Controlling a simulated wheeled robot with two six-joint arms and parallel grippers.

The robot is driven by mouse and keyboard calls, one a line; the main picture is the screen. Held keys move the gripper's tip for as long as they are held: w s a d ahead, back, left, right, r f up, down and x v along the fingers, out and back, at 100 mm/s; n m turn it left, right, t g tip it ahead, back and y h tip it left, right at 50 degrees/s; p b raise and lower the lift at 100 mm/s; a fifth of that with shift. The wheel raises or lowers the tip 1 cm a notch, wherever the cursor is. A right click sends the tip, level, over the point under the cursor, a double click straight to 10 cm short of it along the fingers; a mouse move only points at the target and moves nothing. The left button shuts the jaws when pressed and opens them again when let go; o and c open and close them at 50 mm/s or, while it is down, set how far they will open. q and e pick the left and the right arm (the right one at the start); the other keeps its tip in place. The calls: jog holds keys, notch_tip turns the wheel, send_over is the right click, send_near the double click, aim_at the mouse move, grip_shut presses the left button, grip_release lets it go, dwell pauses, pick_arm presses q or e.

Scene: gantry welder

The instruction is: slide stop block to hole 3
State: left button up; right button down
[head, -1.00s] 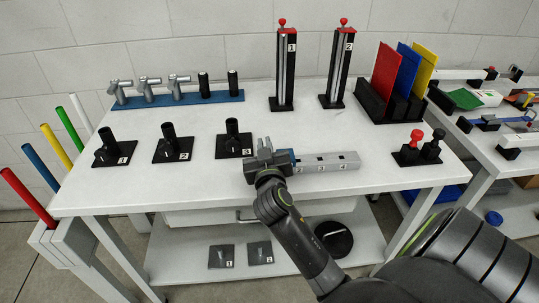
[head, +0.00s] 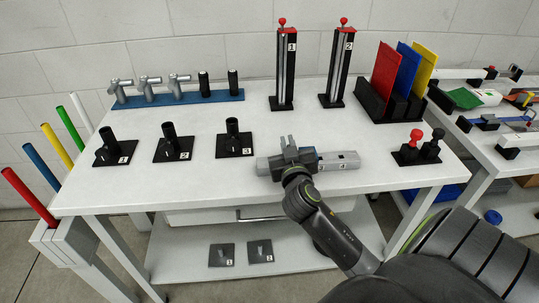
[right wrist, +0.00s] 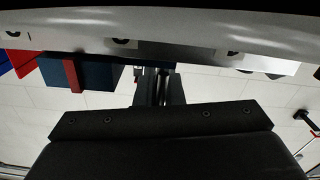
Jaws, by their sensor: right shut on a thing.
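The grey rail (head: 345,159) lies along the front of the white table, with labels 3 and 4 showing on its front face. My right gripper (head: 290,152) is over the left-middle part of the rail, shut on the stop block, which it mostly hides in the head view. A sliver of blue at the gripper's right side is near label 3. In the right wrist view, a dark blue block with a red stripe (right wrist: 55,72) sits against the rail (right wrist: 190,30), beside the fingers (right wrist: 160,88). Whether a hole lines up cannot be told. My left gripper is not in view.
Red and black knobs (head: 414,149) stand on a plate right of the rail. Numbered black holders (head: 233,142) stand to the left. A rack with coloured panels (head: 387,101) and two tall posts (head: 286,70) are behind.

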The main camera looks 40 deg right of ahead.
jog(key=shift+s+d, duration=0.45)
jog(key=shift+d, duration=0.3)
jog(key=shift+s+d, duration=0.45)
jog(key=shift+d, duration=0.25)
jog(key=c, duration=1.1)
grip_release()
